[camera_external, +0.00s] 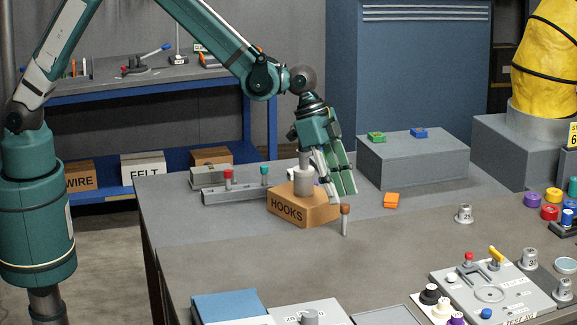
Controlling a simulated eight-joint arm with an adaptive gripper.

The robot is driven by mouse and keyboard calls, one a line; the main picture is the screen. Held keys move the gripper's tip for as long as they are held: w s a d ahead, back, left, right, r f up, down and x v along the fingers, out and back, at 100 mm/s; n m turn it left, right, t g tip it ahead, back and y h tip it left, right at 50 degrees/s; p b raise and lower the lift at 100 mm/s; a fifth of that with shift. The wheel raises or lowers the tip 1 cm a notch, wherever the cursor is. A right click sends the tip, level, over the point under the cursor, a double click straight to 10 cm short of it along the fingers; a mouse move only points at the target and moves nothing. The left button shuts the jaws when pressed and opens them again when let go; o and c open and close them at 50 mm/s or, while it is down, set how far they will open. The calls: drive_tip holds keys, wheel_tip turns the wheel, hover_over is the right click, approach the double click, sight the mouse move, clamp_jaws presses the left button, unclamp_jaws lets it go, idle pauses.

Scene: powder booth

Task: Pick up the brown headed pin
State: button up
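The brown headed pin (345,220) stands upright on the grey table, just right of the front right corner of the HOOKS box. It has a brown head and a pale grey shaft. My gripper (342,199) points down just above the pin's head, beside the box's right side. Its fingers look apart, with nothing seen between them. In this view the fingertips appear very close to the pin's head, and I cannot tell whether they touch it.
The HOOKS box (290,210) carries a grey cylinder (304,182) close left of my gripper. Behind it is a grey rack (240,196) with red and teal headed pins. A control panel (475,290) fills the front right.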

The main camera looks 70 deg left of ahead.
sight(345, 204)
drive_tip(key=shift+f, duration=0.1)
drive_tip(key=shift+a+x, duration=0.1)
drive_tip(key=shift+x, duration=0.5)
drive_tip(key=shift+a+x, duration=0.15)
drive_tip(key=shift+x, duration=1.85)
drive_tip(key=shift+w, duration=0.15)
drive_tip(key=c, duration=1)
drive_tip(key=shift+r, duration=5.1)
